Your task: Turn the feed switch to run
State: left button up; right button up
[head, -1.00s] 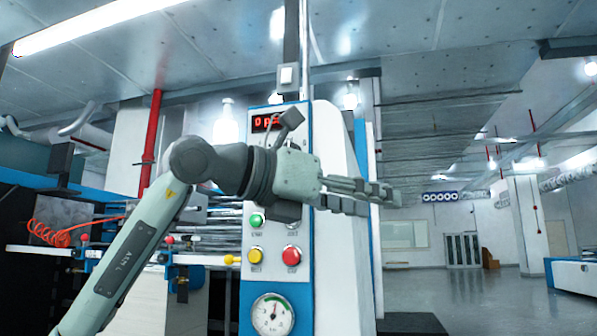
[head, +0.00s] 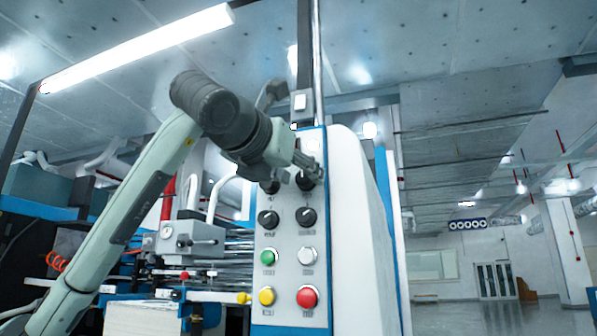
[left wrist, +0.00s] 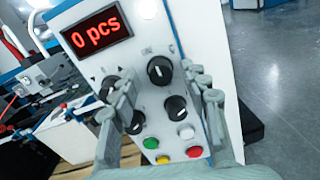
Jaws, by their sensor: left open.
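The machine's control panel (head: 288,250) carries several black rotary knobs; their labels are too small to read, so I cannot tell which is the feed switch. My left gripper (head: 308,172) is at the panel's upper part, hiding the display and partly covering the upper knobs. In the left wrist view my left gripper (left wrist: 158,78) is open, its fingers spread on either side of the upper right knob (left wrist: 160,70). I cannot tell whether they touch it. A lower right knob (left wrist: 175,108) shows between the fingers. The left finger partly hides the left-hand knobs. My right gripper is out of view.
Below the knobs are a green button (head: 268,257), a white button (head: 307,256), a yellow button (head: 266,296) and a red button (head: 307,298). The red display (left wrist: 97,30) reads "0 pcs". Rollers and machine parts lie left of the panel; open floor (head: 480,315) lies right.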

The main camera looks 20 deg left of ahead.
pick_arm(q)
jog(key=shift+w, duration=0.2)
jog(key=shift+c, duration=0.5)
grip_shut()
